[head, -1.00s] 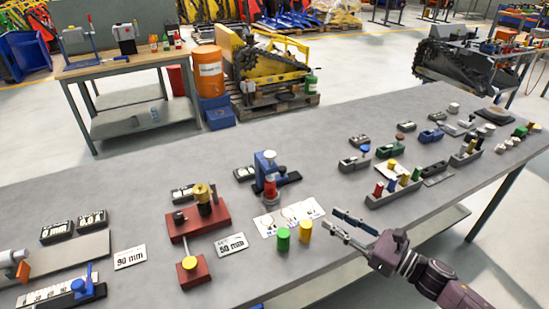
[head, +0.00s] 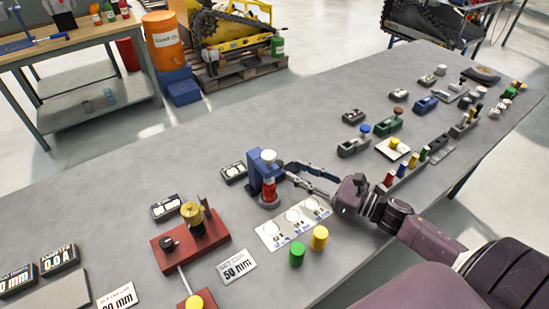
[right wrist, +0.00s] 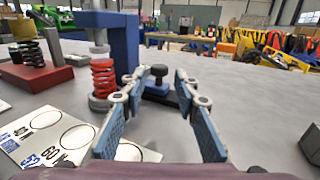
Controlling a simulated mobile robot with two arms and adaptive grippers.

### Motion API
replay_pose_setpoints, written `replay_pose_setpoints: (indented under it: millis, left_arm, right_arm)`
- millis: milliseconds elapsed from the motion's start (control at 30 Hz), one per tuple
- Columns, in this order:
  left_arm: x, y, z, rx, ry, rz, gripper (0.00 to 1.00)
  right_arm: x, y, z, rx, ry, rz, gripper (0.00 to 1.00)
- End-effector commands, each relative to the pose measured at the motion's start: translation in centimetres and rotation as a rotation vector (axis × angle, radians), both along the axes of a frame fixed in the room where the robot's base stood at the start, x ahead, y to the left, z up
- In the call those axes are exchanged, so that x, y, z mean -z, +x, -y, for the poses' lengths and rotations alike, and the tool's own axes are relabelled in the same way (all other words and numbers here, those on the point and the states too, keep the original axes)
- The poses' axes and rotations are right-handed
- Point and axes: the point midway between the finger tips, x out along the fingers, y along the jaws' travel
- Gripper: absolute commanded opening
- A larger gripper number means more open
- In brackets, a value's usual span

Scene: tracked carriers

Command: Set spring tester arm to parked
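The spring tester (head: 255,178) is a blue upright frame with a white-topped plunger over a red coil spring (head: 268,190). In the right wrist view, the blue frame (right wrist: 124,42) and red spring (right wrist: 103,78) stand left of my fingers. A black knob (right wrist: 160,70) on a low dark arm (right wrist: 157,91) sits at the tester's right, seen between the fingertips. My right gripper (head: 284,172) is open beside the tester; it also shows in the right wrist view (right wrist: 160,82). Finger contact with the knob cannot be told. My left gripper is out of view.
A white card with circles (head: 274,243) lies in front of the tester, with green (head: 297,254) and yellow (head: 319,238) cylinders nearby. A red base (head: 166,253) with a brass-topped part stands left. Trays and pegs fill the right side. Bench behind the tester is mostly clear.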

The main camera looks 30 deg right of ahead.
Motion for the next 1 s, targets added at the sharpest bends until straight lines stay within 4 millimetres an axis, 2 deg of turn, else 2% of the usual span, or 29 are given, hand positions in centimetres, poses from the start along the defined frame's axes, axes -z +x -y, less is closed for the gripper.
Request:
replay_pose_setpoints:
  millis: [233,500,867,1000]
  left_arm:
    - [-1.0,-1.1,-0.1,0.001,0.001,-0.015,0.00]
    - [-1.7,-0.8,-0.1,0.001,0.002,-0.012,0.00]
    - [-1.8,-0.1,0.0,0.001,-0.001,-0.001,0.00]
    - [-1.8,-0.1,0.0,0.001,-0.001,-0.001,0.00]
  right_arm:
    - [-0.4,3.1,-1.7,0.001,0.000,0.004,0.28]
    - [-0.2,5.7,-3.3,0.001,0.001,0.001,0.28]
    - [0.0,6.2,-3.6,0.001,-0.001,0.000,0.28]
    - [0.0,6.2,-3.6,0.001,-0.001,0.000,0.16]
